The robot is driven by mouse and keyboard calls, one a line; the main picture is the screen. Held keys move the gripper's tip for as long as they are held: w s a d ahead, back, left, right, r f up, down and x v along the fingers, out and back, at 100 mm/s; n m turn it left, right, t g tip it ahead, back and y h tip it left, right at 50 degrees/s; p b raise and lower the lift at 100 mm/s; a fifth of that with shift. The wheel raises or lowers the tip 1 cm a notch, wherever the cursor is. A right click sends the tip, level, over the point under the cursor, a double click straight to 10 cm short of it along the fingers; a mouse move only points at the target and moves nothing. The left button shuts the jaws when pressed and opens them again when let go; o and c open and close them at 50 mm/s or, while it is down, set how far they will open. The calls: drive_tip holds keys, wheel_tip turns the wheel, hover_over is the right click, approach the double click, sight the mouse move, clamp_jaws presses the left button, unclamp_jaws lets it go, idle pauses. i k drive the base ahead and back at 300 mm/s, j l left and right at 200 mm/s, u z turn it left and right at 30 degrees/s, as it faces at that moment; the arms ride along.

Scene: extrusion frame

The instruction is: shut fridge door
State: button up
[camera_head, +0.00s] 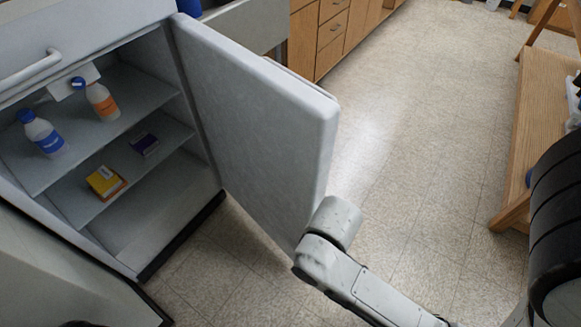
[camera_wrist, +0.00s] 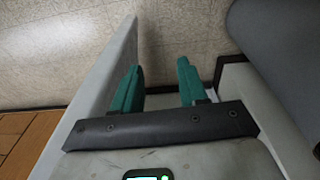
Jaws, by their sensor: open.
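The fridge (camera_head: 25,190) stands at the left of the head view with its compartment facing me. Its pale grey door (camera_head: 255,125) is wide open, swung out to the right of the compartment. My arm reaches from the lower right to the door's lower outer corner in the head view, where my gripper itself does not show. In the wrist view my gripper (camera_wrist: 159,72) has its two green fingers apart with nothing between them. A pale panel that looks like the door (camera_wrist: 97,90) runs close along the left finger; I cannot tell whether they touch.
Wooden cabinets (camera_head: 330,35) stand behind the door. A wooden table (camera_head: 540,110) is at the right. The floor (camera_head: 425,130) between is clear.

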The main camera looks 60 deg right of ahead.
sight(271, 132)
drive_tip(key=k+l+u, duration=0.1)
drive_tip(key=k+l, duration=0.2)
drive_tip(key=l, duration=0.25)
drive_tip(key=k+l, duration=0.35)
drive_tip(key=l, duration=0.2)
drive_tip(key=k+l+u, duration=0.15)
drive_tip(key=k+l, duration=0.15)
drive_tip(key=l, duration=0.2)
drive_tip(key=k+l, duration=0.4)
drive_tip(key=l, duration=0.4)
drive_tip(key=k+l+u, duration=0.1)
drive_tip(key=l, duration=0.3)
drive_tip(key=i+j, duration=0.1)
drive_tip(key=i, duration=0.35)
drive_tip(key=i+j+u, duration=0.1)
drive_tip(key=i, duration=0.35)
